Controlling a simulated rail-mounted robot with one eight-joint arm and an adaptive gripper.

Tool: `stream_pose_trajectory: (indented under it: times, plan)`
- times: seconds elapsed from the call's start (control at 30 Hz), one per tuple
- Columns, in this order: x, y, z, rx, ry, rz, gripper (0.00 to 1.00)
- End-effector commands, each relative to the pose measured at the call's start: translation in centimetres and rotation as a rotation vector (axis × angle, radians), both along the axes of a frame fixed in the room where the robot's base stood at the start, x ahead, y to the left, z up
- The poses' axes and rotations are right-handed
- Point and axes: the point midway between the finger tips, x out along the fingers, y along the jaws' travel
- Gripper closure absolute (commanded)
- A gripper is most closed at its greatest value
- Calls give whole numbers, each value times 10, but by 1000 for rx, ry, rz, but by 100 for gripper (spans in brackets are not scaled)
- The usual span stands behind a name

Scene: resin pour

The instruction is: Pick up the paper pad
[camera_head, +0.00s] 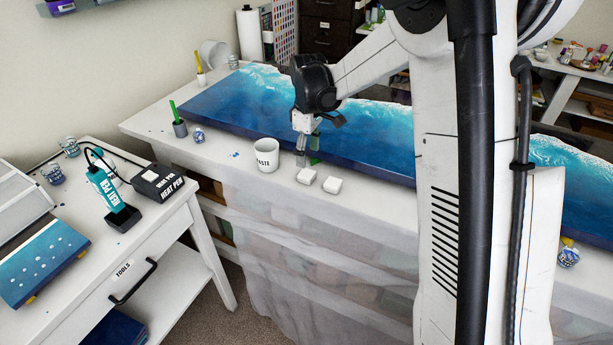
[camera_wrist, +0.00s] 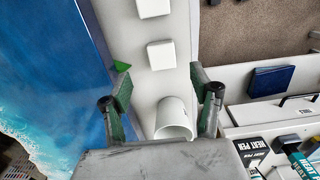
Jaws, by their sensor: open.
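Two small white square blocks, which look like paper pads, lie on the white table's front strip. The nearer one to my gripper is the left pad (camera_head: 306,176), and it shows between and beyond the fingertips in the wrist view (camera_wrist: 161,54). The other pad (camera_head: 332,185) lies a little to its right and is cut off at the top of the wrist view (camera_wrist: 153,8). My gripper (camera_head: 306,152) is open and empty, pointing down above the table just behind the left pad. Its two fingers are spread wide in the wrist view (camera_wrist: 160,82).
A white waste cup (camera_head: 266,156) stands just left of my gripper and sits between the fingers' bases in the wrist view (camera_wrist: 173,118). A blue resin board (camera_head: 235,107) lies behind. A tool cart (camera_head: 95,285) stands left.

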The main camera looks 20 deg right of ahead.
Motion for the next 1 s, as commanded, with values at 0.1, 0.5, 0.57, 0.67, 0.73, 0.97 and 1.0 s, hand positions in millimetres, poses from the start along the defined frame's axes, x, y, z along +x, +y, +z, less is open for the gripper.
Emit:
stream_pose_trajectory:
  times: [0.1,0.5,0.57,0.67,0.73,0.97,1.0]
  plan:
    - [0,0,-17,0,0,0,41]
    - [0,3,-51,0,0,0,41]
    - [-1,4,-60,0,0,0,41]
    - [0,4,-72,0,0,0,41]
    - [-1,4,-77,0,0,0,41]
    - [-1,4,-80,0,0,0,41]
    - [-1,4,-80,0,0,0,41]
